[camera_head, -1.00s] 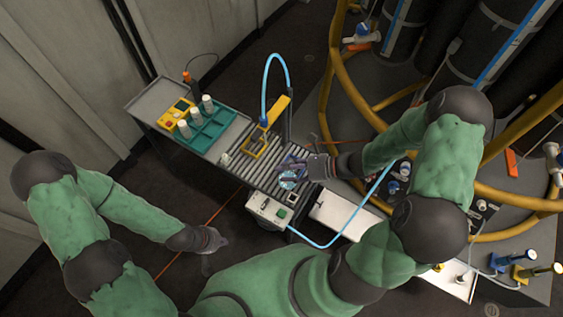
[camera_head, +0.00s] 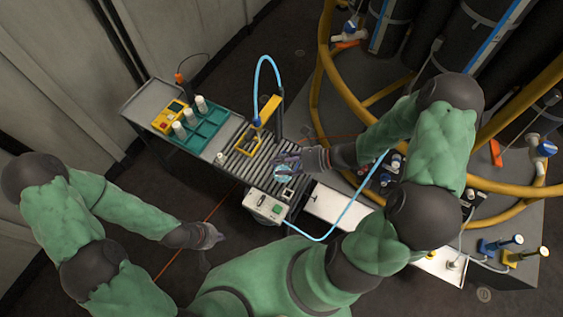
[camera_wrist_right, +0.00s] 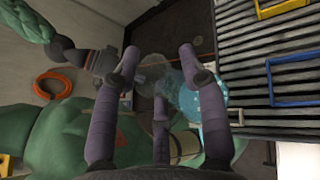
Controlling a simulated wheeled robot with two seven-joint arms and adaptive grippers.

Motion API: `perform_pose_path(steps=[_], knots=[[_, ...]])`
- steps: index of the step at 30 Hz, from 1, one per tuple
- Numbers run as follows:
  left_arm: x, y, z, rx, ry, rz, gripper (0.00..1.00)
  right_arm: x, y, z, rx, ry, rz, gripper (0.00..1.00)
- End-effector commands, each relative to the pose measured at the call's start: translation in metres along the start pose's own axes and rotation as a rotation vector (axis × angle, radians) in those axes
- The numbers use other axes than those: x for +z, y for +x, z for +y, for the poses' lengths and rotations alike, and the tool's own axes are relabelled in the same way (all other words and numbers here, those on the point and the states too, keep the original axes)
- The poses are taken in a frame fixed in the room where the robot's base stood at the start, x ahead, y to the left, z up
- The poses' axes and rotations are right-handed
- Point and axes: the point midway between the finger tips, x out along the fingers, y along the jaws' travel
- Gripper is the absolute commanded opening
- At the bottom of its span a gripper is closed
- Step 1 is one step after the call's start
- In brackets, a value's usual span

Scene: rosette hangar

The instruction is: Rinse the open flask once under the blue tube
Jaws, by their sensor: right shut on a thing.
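The light-blue tube (camera_head: 265,66) arches above the slatted rack (camera_head: 243,163). One end comes down by the yellow bracket (camera_head: 270,108). My right gripper (camera_head: 288,160) is over the right part of the rack, to the lower right of that tube end. It is shut on a clear flask (camera_head: 284,169) with a bluish part. In the right wrist view the flask's clear glass (camera_wrist_right: 155,72) and pale-blue part (camera_wrist_right: 210,105) show between my fingers. Its mouth and tilt are unclear. My left gripper (camera_head: 207,236) is low at the left, away from the rack; its fingers are too small to read.
A teal tray (camera_head: 203,130) with several white-capped bottles and a yellow device (camera_head: 170,114) stand left of the rack. A yellow frame (camera_wrist_right: 283,8) and a blue frame (camera_wrist_right: 297,80) are on the slats. A white control box (camera_head: 266,205) is at the rack's front. Yellow pipes curve at right.

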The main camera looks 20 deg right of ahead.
Motion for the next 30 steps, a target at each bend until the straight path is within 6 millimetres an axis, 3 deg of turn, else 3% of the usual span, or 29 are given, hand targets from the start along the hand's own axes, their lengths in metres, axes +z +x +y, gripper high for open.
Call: perform_pose_path(steps=[5,30], knots=[[0.000,-0.002,0.001,0.000,0.000,0.000,0.00,0.002,0.000,0.003,0.001,0.000,0.000,0.00],[0.000,-0.004,0.001,0.000,0.000,0.000,0.00,-0.004,0.022,0.055,0.001,0.001,0.000,0.00]])
